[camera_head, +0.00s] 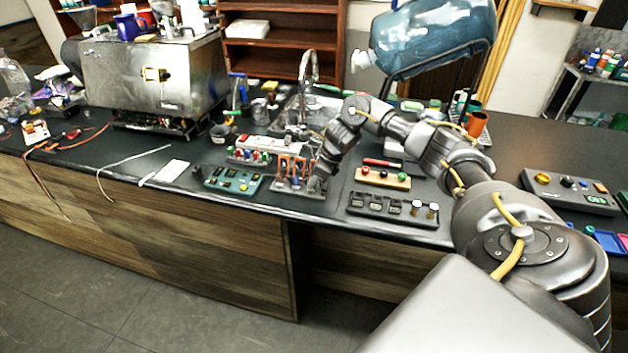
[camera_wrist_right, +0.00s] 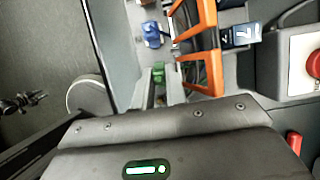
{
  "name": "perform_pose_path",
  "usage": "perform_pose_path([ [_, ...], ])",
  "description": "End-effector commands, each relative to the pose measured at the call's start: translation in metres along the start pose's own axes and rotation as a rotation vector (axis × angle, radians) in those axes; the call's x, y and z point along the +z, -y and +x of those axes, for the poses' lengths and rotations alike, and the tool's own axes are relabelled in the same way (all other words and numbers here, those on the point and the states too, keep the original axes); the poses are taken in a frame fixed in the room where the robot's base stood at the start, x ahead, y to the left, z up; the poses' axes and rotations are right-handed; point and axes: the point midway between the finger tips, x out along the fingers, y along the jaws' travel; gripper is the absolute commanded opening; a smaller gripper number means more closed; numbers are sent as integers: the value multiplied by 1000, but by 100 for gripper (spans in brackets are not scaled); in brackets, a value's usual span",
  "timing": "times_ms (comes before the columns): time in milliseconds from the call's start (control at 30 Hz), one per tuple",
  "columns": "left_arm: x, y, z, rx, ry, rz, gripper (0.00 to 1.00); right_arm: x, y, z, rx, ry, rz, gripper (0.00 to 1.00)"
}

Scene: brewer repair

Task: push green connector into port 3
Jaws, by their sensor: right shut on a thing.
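My right gripper (camera_head: 318,182) reaches down at the right end of a grey port board (camera_head: 285,187) with orange loops on it. In the right wrist view, the green connector (camera_wrist_right: 158,72) is at the right gripper (camera_wrist_right: 160,92), which is shut on it. The connector is small and partly hidden by the gripper body. A blue connector (camera_wrist_right: 152,34) sits apart from it, farther up the picture. Orange loops (camera_wrist_right: 200,48) stand close to the right. I cannot read port 3 or tell how deep the green connector sits. My left gripper is not in view.
A teal button panel (camera_head: 232,180) lies left of the board, and a dark socket panel (camera_head: 392,208) lies to the right. A tray with coloured knobs (camera_head: 383,178) is behind that panel. The counter's front edge (camera_head: 270,209) is close to the board.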

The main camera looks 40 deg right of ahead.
Motion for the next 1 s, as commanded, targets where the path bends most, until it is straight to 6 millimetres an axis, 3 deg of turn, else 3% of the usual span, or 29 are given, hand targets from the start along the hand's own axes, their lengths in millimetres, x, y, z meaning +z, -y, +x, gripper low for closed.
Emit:
perform_pose_path([
  [333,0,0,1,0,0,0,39,0,0,0,0,1,0,0],
  [367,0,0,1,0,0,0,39,0,0,0,0,1,0,18],
  [533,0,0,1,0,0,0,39,0,0,0,-1,1,0,39],
  [1000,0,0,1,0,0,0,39,0,2,-2,-7,3,3,39],
])
